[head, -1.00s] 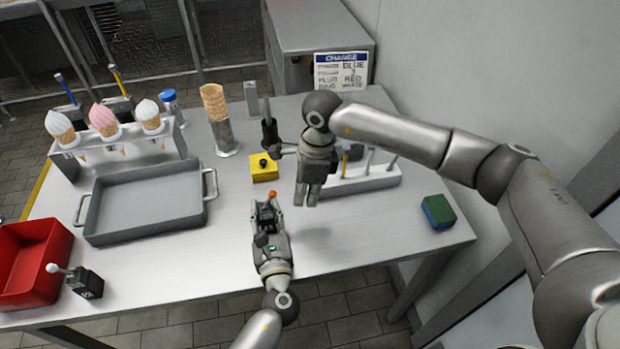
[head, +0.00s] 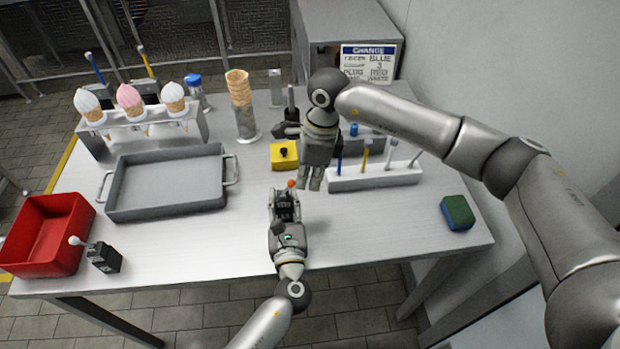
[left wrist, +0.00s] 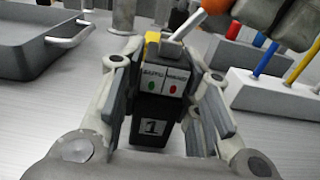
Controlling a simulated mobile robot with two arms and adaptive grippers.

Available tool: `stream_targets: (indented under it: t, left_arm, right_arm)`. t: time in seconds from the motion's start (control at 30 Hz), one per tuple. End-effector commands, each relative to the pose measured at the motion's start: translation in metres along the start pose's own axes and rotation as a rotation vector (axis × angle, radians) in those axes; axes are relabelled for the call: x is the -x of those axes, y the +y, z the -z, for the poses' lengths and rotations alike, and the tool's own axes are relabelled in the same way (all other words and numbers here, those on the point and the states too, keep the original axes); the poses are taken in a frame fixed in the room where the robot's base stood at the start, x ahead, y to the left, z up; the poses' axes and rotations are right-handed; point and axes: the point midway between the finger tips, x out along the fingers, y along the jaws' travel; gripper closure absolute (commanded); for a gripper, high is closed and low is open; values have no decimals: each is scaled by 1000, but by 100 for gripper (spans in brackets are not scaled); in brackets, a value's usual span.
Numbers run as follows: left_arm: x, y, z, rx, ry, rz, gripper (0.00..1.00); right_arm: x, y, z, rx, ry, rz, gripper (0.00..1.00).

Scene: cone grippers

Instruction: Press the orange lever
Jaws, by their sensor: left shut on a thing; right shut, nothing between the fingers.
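The orange lever is a light rod with an orange ball knob (head: 291,184), rising from a black box. In the left wrist view the knob (left wrist: 216,5) is at the top edge and the rod leans right. The black box (left wrist: 160,105) bears a "1", a green dot and a red dot. My left gripper (head: 284,205) is shut on this box, a finger on each side. My right gripper (head: 311,184) is shut and empty, pointing down just right of the knob. In the left wrist view it is close beside the knob; I cannot tell whether they touch.
A second black box (head: 104,257) with a white-knobbed lever stands by a red bin (head: 85,215). A grey tray (head: 112,205), a yellow block (head: 284,155), a white rack (head: 375,180) and a green-blue sponge (head: 457,212) are around. The table's front right is clear.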

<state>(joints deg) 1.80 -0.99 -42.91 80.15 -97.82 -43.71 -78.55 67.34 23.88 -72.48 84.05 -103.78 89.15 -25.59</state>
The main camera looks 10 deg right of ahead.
Motion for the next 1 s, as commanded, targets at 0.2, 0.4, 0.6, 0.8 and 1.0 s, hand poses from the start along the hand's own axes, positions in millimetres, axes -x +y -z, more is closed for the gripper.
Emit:
stream_targets:
  t: [0.2, 0.4, 0.6, 0.8, 1.0]
  left_arm:
    - [0, 0, 0, 0, 1, 0, 96]
    - [0, 0, 0, 0, 1, 0, 96]
    - [0, 0, 0, 0, 1, 0, 96]
    - [0, 0, 0, 0, 1, 0, 96]
    - [0, 0, 0, 0, 1, 0, 96]
  right_arm:
    - [1, 0, -2, 0, 0, 0, 100]
    - [4, 1, -5, 0, 0, 1, 100]
    - [9, 2, -12, 2, 0, 2, 100]
    - [15, 4, -24, 1, 0, 1, 100]
    - [18, 6, -37, 2, 1, 2, 100]
